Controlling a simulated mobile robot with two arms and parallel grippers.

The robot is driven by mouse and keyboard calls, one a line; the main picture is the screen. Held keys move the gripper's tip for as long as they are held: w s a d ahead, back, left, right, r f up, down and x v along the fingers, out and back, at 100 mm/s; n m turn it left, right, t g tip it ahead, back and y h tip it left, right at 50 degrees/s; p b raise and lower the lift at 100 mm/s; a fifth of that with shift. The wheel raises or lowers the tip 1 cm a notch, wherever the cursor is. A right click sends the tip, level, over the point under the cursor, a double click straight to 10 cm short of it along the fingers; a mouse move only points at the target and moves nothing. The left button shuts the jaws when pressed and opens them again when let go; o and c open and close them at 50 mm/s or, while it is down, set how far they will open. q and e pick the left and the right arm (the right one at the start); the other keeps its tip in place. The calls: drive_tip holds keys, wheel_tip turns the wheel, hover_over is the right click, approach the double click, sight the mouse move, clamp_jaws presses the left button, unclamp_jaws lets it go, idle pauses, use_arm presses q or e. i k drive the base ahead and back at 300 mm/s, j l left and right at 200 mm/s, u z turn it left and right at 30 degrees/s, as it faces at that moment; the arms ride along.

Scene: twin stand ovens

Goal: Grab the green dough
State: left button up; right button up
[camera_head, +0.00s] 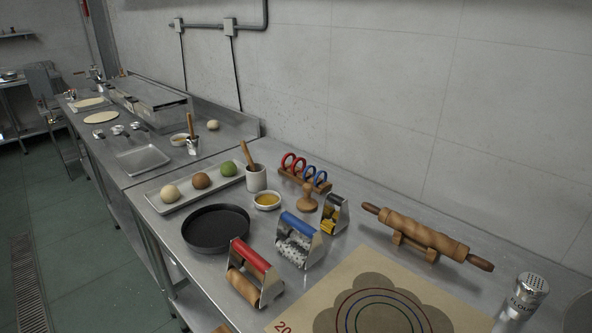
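The green dough (228,168) is a small round ball at the right end of a long pale tray (183,205) on the steel counter. A brown dough ball (201,180) sits in the middle of the tray and a cream dough ball (169,193) at its left end. The three balls are apart from each other. Neither of my grippers shows in the head view.
A white crock with a wooden handle (256,179) stands close to the right of the green dough. A yellow-filled bowl (267,201) and a black round pan (216,228) are nearer. Roller tools (299,240), a rolling pin (427,234) and a shaker (526,296) stand to the right.

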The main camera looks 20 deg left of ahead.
sight(228, 168)
drive_tip(key=j+z, duration=1.25)
drive_tip(key=k+j+z, duration=0.1)
drive_tip(key=j+z, duration=0.3)
drive_tip(key=k+j, duration=0.05)
drive_tip(key=j, duration=0.05)
